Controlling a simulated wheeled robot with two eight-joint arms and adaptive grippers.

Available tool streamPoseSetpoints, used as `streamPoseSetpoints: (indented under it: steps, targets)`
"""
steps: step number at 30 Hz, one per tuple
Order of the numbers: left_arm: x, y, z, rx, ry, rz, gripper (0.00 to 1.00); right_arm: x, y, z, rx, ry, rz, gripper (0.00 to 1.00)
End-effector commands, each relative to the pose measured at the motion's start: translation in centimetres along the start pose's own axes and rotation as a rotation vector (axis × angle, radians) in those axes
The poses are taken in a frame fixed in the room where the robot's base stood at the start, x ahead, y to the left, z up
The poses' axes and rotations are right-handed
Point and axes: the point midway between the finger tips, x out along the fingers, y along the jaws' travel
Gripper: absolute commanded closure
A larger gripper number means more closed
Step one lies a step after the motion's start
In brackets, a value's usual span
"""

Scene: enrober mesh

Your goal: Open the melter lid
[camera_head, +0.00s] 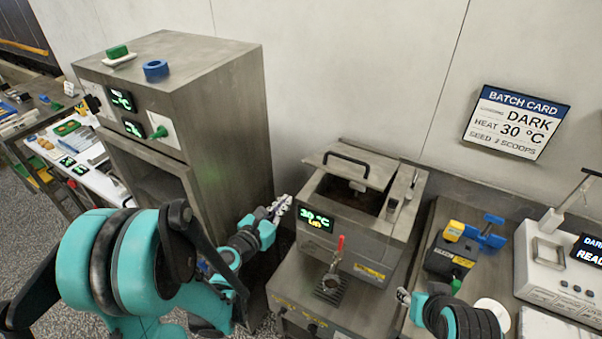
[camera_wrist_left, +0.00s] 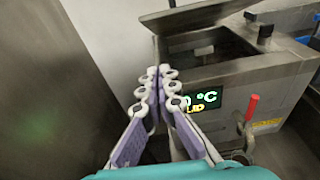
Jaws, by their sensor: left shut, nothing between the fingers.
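The melter (camera_head: 375,225) is a steel box with a green display reading 30 °C and a red-handled tap (camera_head: 340,243) on its front. Its lid (camera_head: 378,172), a steel plate with a black bar handle (camera_head: 346,158), is at the back of the top, and the dark opening shows in front of it. The lid edge also shows in the left wrist view (camera_wrist_left: 195,14). My left gripper (camera_head: 284,204) is shut and empty, left of the melter and apart from the handle. My right gripper (camera_head: 402,295) shows only partly, low in front of the melter's right side.
A tall steel cabinet (camera_head: 225,120) stands close on the left of my left gripper. On the right are a bench with a yellow and blue device (camera_head: 455,250) and a white instrument (camera_head: 550,265). A batch card (camera_head: 516,122) hangs on the wall behind.

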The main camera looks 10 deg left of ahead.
Motion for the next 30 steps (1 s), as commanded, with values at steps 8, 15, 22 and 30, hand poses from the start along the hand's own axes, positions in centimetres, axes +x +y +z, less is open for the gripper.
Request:
streamPoseSetpoints:
  steps: [8, 15, 22, 30]
  targets:
    - [3.4, 0.0, 0.1, -0.017, -0.004, -0.002, 1.0, -0.6, 0.0, -0.4, 0.0, 0.0, 0.0, 0.6]
    - [8.7, 0.0, -0.1, -0.016, -0.004, -0.002, 1.0, -0.4, 0.0, -0.3, 0.0, 0.0, 0.0, 0.6]
    - [10.5, 0.1, 2.5, -0.015, -0.003, 0.001, 1.0, -0.9, 0.0, -0.7, 0.0, 0.0, 0.0, 0.6]
    - [10.9, 0.1, 3.9, -0.015, -0.003, 0.0, 1.0, -1.1, 0.0, -0.7, 0.0, 0.0, 0.0, 0.6]
